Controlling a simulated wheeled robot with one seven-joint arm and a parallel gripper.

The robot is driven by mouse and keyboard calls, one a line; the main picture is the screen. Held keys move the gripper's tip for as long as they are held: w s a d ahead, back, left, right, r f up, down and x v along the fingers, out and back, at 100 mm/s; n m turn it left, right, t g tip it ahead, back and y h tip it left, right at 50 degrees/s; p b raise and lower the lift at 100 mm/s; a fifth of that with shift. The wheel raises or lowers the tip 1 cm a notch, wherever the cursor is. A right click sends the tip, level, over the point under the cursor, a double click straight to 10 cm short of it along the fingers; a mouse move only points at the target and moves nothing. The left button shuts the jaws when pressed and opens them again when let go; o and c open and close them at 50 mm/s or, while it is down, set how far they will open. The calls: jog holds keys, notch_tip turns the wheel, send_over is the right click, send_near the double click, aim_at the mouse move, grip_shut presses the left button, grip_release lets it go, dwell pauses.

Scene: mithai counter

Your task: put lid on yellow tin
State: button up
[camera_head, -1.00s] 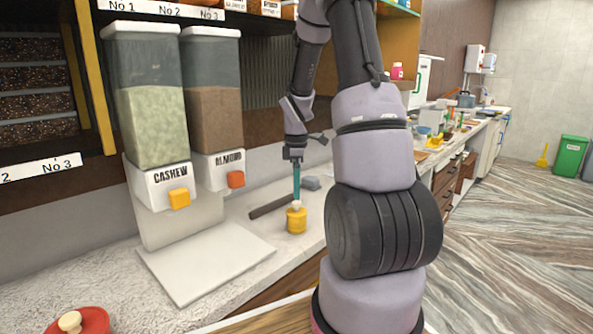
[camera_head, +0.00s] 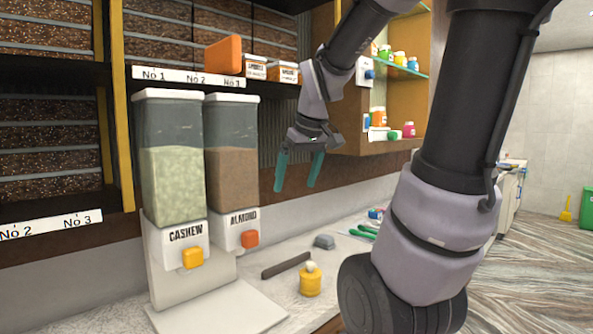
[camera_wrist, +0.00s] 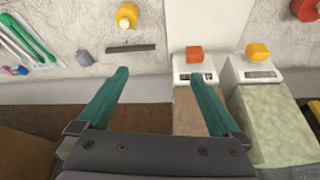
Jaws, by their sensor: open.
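The yellow tin (camera_head: 311,285) stands upright on the counter, right of the dispensers. A yellow lid with a pale round knob (camera_head: 311,267) appears to sit on top of it; the seam is too small to judge. The tin also shows at the top of the wrist view (camera_wrist: 126,14), with its knob (camera_wrist: 124,22). My gripper (camera_head: 296,187) is open and empty, its teal fingers spread, well above the counter and apart from the tin. In the wrist view, the open fingers (camera_wrist: 160,74) have nothing between them.
The cashew dispenser (camera_head: 174,200) and almond dispenser (camera_head: 232,180) stand left of the tin. A dark bar (camera_head: 286,265) and a grey block (camera_head: 324,241) lie near it. Green-handled utensils (camera_head: 363,232) lie further back. Shelves overhang the counter. A red object (camera_wrist: 305,9) shows in the wrist view.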

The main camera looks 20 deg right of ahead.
jog(key=s+a+r+m+t+y, duration=0.1)
jog(key=s+a+r+m+t, duration=0.1)
jog(key=s+m, duration=0.4)
jog(key=shift+s+a+r+t, duration=0.3)
jog(key=shift+s+a+r, duration=0.6)
jog(key=shift+s, duration=0.25)
